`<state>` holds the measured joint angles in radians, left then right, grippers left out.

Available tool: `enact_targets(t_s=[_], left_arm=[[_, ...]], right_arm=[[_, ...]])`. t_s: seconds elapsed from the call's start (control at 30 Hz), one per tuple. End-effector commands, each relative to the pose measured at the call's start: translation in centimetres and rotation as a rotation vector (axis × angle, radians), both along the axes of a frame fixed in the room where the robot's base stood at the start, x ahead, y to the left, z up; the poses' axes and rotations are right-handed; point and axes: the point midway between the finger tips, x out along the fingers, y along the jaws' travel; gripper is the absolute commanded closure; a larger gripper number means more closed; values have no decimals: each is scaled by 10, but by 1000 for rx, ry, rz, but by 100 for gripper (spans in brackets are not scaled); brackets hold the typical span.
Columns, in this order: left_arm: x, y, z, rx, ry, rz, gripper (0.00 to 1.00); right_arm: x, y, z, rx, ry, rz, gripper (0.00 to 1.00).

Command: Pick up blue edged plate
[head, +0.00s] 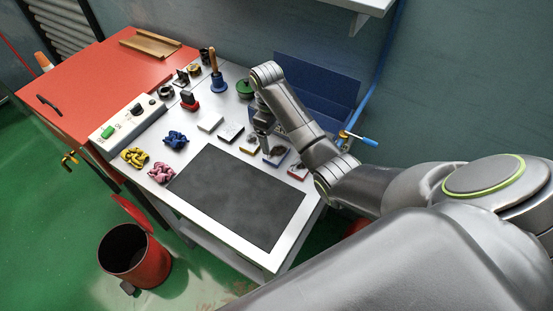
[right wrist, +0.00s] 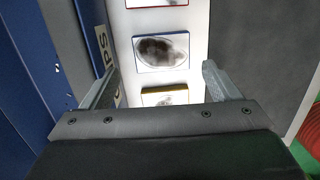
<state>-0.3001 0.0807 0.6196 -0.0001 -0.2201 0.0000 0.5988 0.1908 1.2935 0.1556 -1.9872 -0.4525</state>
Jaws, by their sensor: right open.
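The blue edged plate (right wrist: 162,52) is a small square tile with a dark mottled patch on white, lying flat on the white cart top. In the head view the blue edged plate (head: 279,159) lies partly behind my right gripper (head: 267,148). In the right wrist view my right gripper (right wrist: 160,72) is open and empty, with one finger to each side of the row of plates. The blue edged plate shows beyond and between its fingertips. I cannot tell the height of the fingers above it. My left gripper is out of view.
A yellow edged plate (right wrist: 165,96) and a red edged plate (right wrist: 156,3) lie on either side of it. A blue bin (head: 318,80) stands behind the row, and a dark mat (head: 235,195) lies in front.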

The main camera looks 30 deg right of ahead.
Motion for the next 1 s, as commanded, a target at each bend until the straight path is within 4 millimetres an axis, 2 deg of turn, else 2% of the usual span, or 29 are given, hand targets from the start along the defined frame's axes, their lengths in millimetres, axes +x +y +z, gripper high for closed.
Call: enact_targets(t_s=[0.07, 0.23, 0.5, 0.8, 1.0], left_arm=[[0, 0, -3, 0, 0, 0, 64], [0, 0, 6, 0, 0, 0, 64], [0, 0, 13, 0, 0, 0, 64], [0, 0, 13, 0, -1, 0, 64], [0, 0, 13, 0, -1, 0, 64]], right_arm=[[-1, 0, -9, 0, 1, 0, 16], [-3, 1, -22, 2, 5, 0, 16], [-5, 0, -57, 0, 4, 0, 16], [-5, 0, -62, 0, 0, 1, 16], [-5, 0, -62, 0, 0, 1, 43]])
